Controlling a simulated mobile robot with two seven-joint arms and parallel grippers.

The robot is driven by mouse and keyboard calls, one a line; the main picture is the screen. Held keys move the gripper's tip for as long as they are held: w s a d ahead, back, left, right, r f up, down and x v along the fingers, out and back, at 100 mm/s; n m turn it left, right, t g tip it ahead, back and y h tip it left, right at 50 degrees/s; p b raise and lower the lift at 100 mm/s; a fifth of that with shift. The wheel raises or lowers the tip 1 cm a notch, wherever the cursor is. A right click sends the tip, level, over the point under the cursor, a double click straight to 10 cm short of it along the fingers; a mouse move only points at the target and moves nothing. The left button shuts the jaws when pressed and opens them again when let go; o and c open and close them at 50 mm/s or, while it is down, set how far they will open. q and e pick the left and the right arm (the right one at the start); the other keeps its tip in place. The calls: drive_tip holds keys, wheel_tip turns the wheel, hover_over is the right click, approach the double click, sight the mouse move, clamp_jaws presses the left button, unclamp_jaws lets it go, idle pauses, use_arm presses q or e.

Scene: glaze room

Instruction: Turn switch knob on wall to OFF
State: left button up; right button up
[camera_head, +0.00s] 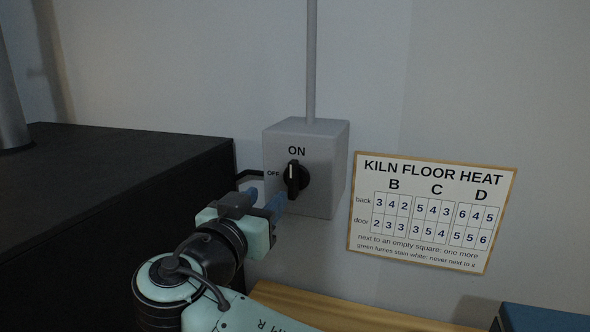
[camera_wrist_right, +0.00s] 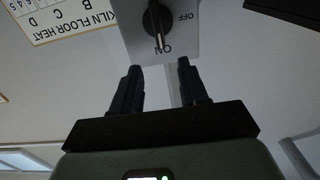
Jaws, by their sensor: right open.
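A grey switch box (camera_head: 325,190) is fixed on the wall, with a conduit running up from its top. Its black knob (camera_head: 292,179) stands upright, with its white mark at the top toward ON. The OFF label is on the knob's left. My right gripper (camera_head: 262,203) is just below and left of the knob, apart from it. In the right wrist view, the knob (camera_wrist_right: 157,22) lies beyond the two open fingers (camera_wrist_right: 158,80), with nothing between them. That view is upside down, and the knob's mark points to ON. My left gripper is not in view.
A large black block-like surface (camera_head: 120,180) stands left of the switch, close to my right gripper. A framed KILN FLOOR HEAT sign (camera_head: 432,212) hangs right of the box. A wooden surface (camera_head: 330,308) is below, and a blue-topped object (camera_head: 545,317) is at lower right.

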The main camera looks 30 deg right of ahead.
sight(291, 173)
drive_tip(key=p+x, duration=0.3)
drive_tip(key=x, duration=1)
drive_tip(key=shift+p, duration=0.35)
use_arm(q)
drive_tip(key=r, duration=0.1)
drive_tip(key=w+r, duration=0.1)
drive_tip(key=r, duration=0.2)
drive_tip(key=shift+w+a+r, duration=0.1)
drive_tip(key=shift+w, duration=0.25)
use_arm(e)
drive_tip(key=shift+s, duration=0.1)
clamp_jaws()
